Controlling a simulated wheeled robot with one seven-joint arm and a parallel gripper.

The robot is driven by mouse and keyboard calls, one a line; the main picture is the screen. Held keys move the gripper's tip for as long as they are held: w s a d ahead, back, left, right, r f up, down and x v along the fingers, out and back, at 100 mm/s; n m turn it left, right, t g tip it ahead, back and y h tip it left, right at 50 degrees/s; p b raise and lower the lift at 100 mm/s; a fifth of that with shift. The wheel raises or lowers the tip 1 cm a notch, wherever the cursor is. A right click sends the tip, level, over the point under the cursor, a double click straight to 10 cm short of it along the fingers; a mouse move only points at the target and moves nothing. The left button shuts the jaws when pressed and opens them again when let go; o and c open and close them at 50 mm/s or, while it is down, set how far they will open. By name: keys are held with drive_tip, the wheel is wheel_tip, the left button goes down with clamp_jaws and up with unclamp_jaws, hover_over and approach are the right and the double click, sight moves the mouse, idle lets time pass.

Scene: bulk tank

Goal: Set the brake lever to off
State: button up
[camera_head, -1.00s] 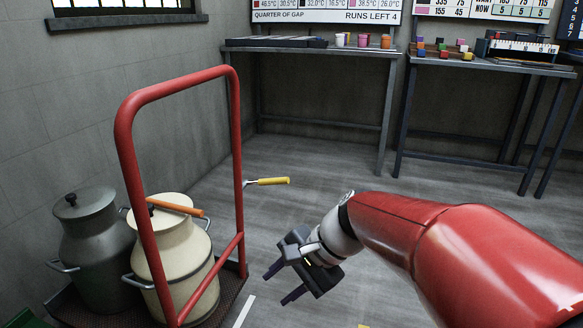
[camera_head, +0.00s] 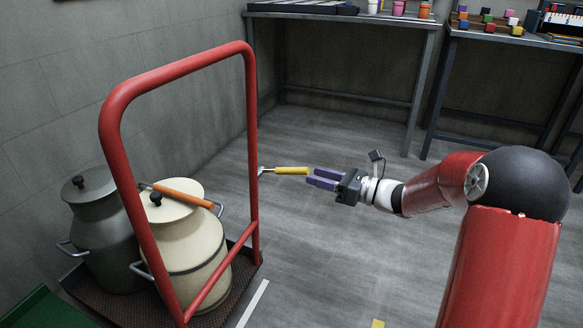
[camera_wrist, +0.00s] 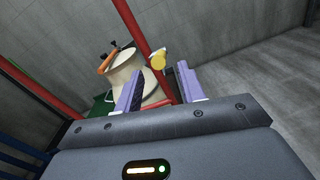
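The lever with a yellow grip (camera_head: 292,170) sticks out to the right from beside the red upright of a trolley, on a short metal shank. Its grip lies roughly level. In the wrist view its rounded yellow end (camera_wrist: 157,60) faces me, in the gap between the fingers and beyond them. My gripper (camera_head: 312,180) is open and empty, pointing left at the end of the grip. The purple fingers show apart in the wrist view (camera_wrist: 160,86). Any off marking is not visible.
The red-framed trolley (camera_head: 112,140) carries a cream can (camera_head: 195,245) and a grey can (camera_head: 100,235). An orange-handled thing (camera_head: 184,191) lies over the cream can's lid. Benches (camera_head: 350,22) stand at the back. The floor between is clear.

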sight(294, 170)
drive_tip(key=b+x, duration=0.1)
drive_tip(key=x, duration=0.6)
drive_tip(key=shift+w+a, duration=0.1)
drive_tip(key=shift+a, duration=0.25)
clamp_jaws()
